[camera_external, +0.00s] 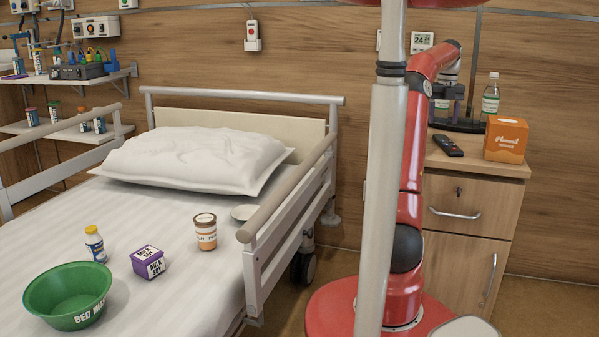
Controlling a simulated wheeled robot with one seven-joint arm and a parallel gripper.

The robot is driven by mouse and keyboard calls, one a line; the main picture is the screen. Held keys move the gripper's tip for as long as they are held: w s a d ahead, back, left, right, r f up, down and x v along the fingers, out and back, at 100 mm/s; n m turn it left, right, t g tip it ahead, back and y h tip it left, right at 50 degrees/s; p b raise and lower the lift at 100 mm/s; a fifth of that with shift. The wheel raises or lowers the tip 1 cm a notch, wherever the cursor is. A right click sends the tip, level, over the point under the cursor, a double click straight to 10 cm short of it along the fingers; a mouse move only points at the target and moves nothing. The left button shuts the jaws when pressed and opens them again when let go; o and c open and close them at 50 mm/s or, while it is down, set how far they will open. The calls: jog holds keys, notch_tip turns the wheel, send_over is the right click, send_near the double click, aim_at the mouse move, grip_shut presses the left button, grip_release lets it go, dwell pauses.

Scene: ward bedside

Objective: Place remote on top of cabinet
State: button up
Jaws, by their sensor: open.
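The dark remote (448,146) lies on top of the wooden bedside cabinet (463,213), near the front left of its top. My gripper (459,124) is at the end of my red arm, over the back left of the cabinet top, behind the remote. It is open, and I see nothing between its fingers. The fingers look apart from the remote. Part of the cabinet's left side is hidden behind my arm.
An orange tissue box (506,139) and a clear bottle (491,97) stand right of the remote. The bed's side rail (290,190) is left of my arm. A green basin (68,296), a purple carton (148,262) and jars lie on the bed.

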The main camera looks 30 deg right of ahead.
notch_tip(320, 180, up, 6)
jog(key=shift+r, duration=0.2)
jog(key=shift+a, duration=0.1)
jog(key=a+r+n+t, duration=0.2)
jog(key=a+n+t, duration=0.2)
jog(key=a+n, duration=1.8)
jog(key=s+a+f+n, duration=0.6)
jog(key=a+n, duration=0.3)
jog(key=a, duration=0.2)
jog(key=s+a+f+n+t, duration=0.1)
jog(key=s+a+f+n, duration=0.5)
jog(key=a+f+n, duration=0.3)
jog(key=a+n, duration=0.1)
jog(key=a, duration=0.2)
jog(key=shift+s+a+f+t, duration=0.15)
jog(key=shift+a+f+t, duration=0.1)
jog(key=shift+f+t, duration=0.05)
